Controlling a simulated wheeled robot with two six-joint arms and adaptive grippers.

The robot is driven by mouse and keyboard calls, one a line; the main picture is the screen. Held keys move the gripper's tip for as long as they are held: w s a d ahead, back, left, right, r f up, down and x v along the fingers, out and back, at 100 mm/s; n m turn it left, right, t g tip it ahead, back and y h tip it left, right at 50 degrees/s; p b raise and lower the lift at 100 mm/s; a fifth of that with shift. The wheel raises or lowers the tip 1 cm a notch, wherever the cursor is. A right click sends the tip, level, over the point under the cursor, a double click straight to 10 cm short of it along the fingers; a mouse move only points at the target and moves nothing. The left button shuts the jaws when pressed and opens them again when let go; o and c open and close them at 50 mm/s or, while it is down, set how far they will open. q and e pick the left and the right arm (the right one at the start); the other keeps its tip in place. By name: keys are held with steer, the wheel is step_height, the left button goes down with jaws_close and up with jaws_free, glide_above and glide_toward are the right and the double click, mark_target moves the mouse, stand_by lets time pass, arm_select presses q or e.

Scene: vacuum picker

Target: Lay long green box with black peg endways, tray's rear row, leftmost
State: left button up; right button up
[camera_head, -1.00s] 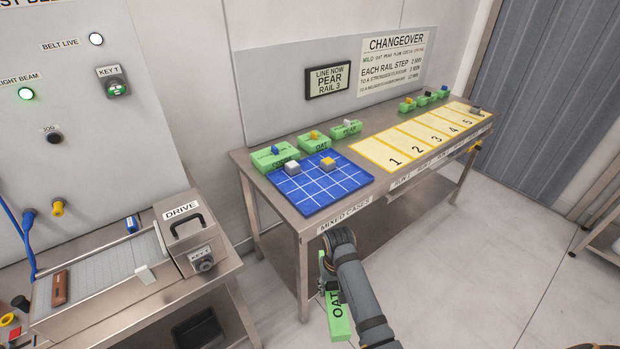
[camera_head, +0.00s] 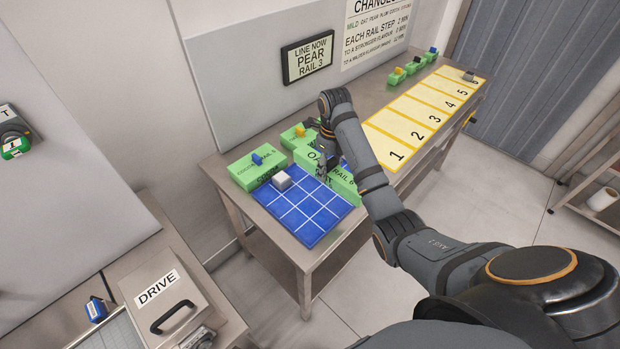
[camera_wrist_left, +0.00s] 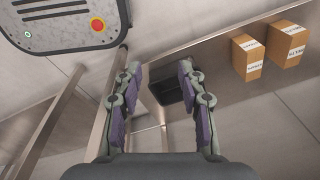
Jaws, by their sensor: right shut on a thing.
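My right gripper (camera_head: 326,148) is shut on a long green box (camera_head: 340,180), lettered OAT and RAIL 6. The box is over the back right part of the blue gridded tray (camera_head: 308,222). Its peg is hidden by the gripper, and I cannot tell whether the box touches the tray. A small green box with a black peg (camera_head: 414,67) stands far along the bench. My left gripper (camera_wrist_left: 160,105) is open and empty in the left wrist view.
Behind the tray stand a green box with a blue peg (camera_head: 257,162) and one with a yellow peg (camera_head: 299,133). Two cartons (camera_wrist_left: 265,50) show in the left wrist view.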

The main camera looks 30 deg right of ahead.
steer(key=shift+s+r, duration=0.1)
steer(key=shift+s, duration=0.05)
steer(key=a+f, duration=0.3)
steer(key=a, duration=0.1)
steer(key=w+a+f, duration=0.1)
steer(key=a+f, duration=0.1)
steer(key=a, duration=0.2)
steer(key=w+a+f, duration=0.1)
steer(key=a+f, duration=0.2)
steer(key=a, duration=0.2)
steer(key=shift+w+f+p, duration=0.15)
steer(key=shift+f+p, duration=0.15)
steer(key=shift+f, duration=0.25)
steer(key=shift+w+a+f, duration=0.1)
steer(key=shift+a+f, duration=0.15)
steer(key=shift+a, duration=0.05)
arm_select(q)
steer(key=shift+s+r, duration=0.5)
steer(key=shift+s, duration=0.05)
arm_select(e)
steer(key=shift+f, duration=1.6)
